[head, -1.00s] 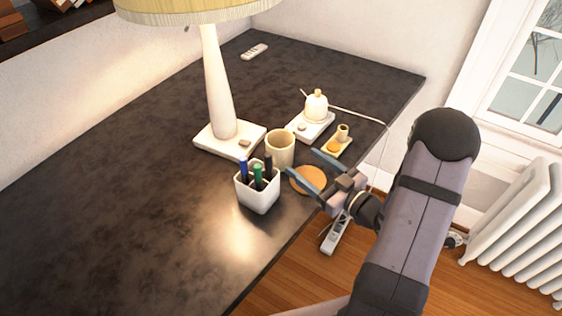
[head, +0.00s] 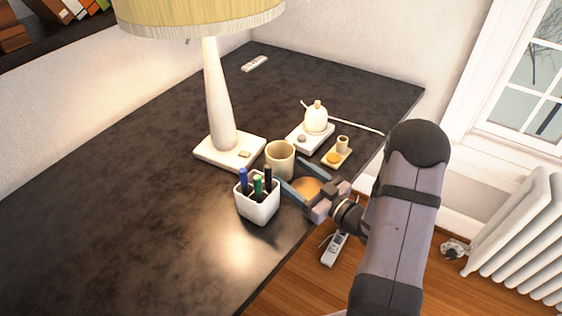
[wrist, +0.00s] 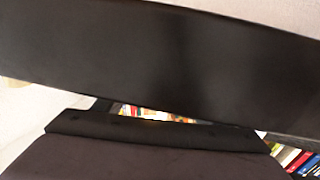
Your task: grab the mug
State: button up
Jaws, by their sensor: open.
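A cream mug (head: 280,160) stands upright on the dark desk, between the lamp base and my gripper. My gripper (head: 296,178) is open, with its two blue-grey fingers pointing toward the mug from the lower right. The fingers appear spread and empty, with the tips close to the mug. I cannot tell whether they touch it. The mug's handle is not visible. The wrist view shows only large dark surfaces and some books, not the mug or the fingers.
A white pen holder (head: 258,203) stands close to the gripper's left finger. A lamp (head: 222,110), a small white burner set (head: 316,120) and a small yellow tray (head: 336,158) stand near the mug. The left desk area is clear.

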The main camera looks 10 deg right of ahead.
aim_at(290, 170)
jog(key=shift+x, duration=1.6)
jog(key=c, duration=0.9)
jog(key=shift+r, duration=0.15)
jog(key=shift+r+p, duration=0.5)
jog(key=shift+r, duration=4.35)
